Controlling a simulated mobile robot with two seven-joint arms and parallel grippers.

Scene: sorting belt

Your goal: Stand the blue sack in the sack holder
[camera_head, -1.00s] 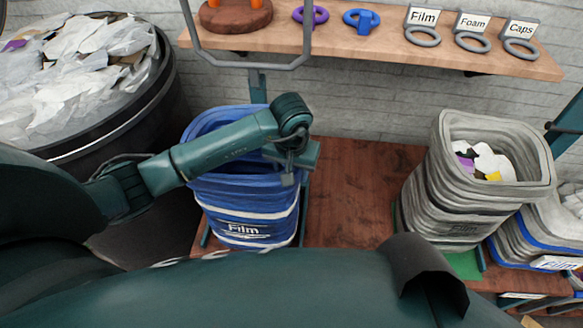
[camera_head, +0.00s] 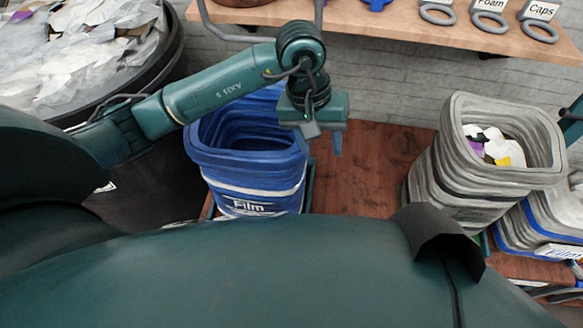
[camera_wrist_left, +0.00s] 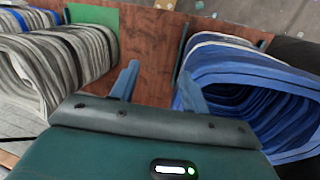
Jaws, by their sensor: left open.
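The blue sack (camera_head: 250,172), labelled Film, stands upright and open-mouthed on the wooden floor. Teal bars of the sack holder (camera_head: 309,184) show beside it; most of the holder is hidden behind the sack and my arm. My left gripper (camera_head: 322,138) hangs just right of the sack's rim, fingers down, open and empty. In the left wrist view the open fingers (camera_wrist_left: 158,86) are apart over bare floor, with the blue sack (camera_wrist_left: 245,90) close to the right finger; whether they touch is unclear. My right gripper is not in view.
A grey sack (camera_head: 450,165) with scraps inside stands at the right, beside another blue-banded sack (camera_head: 527,228). A black bin (camera_head: 172,70) of film scraps is at the left. A wooden shelf (camera_head: 400,22) with label rings is behind. Bare floor (camera_head: 362,170) lies between the sacks.

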